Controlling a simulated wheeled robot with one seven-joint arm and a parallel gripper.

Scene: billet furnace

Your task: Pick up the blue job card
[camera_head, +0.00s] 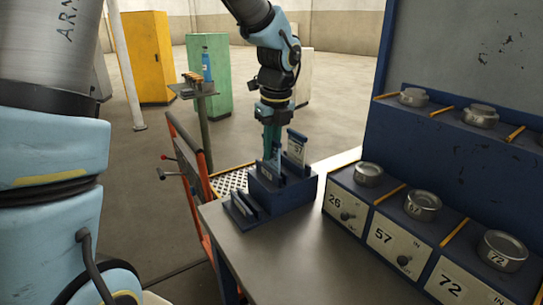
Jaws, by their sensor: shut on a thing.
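A grey card marked 57 (294,149) stands just behind and to the right.
Blue cabinets numbered 26, 57 and 72 (397,246) with round metal tins line the table's right side. An orange-red frame (188,175) stands left of the table. A small stand with a blue bottle (206,65) is behind. The table's front (290,262) is clear.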

